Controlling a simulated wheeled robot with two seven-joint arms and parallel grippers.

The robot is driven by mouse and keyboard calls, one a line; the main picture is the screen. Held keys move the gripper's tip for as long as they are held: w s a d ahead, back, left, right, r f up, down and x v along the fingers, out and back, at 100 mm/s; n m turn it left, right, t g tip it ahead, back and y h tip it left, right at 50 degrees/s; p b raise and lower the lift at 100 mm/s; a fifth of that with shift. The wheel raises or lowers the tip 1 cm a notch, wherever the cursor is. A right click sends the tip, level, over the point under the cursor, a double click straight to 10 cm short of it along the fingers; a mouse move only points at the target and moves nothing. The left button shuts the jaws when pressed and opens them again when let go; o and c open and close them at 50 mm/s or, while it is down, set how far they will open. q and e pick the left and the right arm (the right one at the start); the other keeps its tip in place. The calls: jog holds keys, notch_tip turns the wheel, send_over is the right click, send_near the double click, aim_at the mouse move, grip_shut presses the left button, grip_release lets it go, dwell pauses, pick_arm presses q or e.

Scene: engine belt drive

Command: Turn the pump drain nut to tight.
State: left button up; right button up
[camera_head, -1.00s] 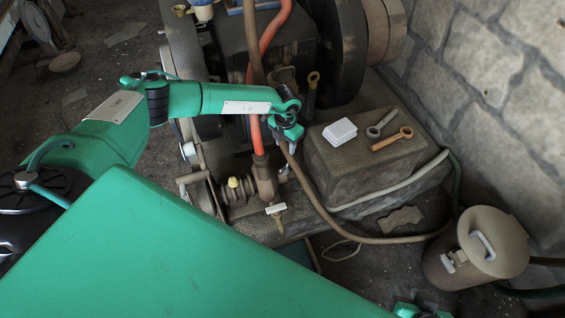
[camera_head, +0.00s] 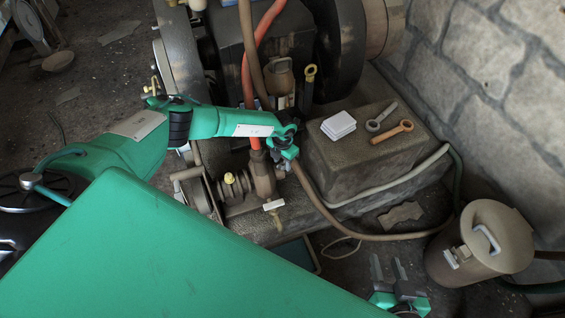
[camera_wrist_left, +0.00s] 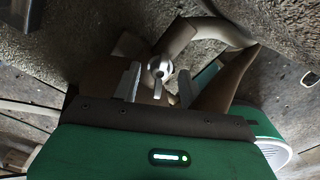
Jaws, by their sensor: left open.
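In the left wrist view a round silver fitting (camera_wrist_left: 160,68) with a dark mark on its face sits just beyond my fingertips; it looks like the pump drain nut, but I cannot be sure. My left gripper (camera_wrist_left: 160,84) is open, with a finger on either side of the fitting's line and no clear contact. In the head view my left gripper (camera_head: 282,163) is beside the lower end of the orange hose, and the fitting is not clearly visible there. My right gripper (camera_head: 389,268) is at the bottom right, fingers up, apart and empty.
The orange hose (camera_head: 247,85) and a brown hose (camera_head: 330,215) run close to my left gripper. A white-handled valve (camera_head: 273,205) stands below; a lidded can (camera_head: 470,262) is at right.

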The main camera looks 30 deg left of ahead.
pick_arm(q)
jog(key=shift+f, duration=0.2)
grip_shut()
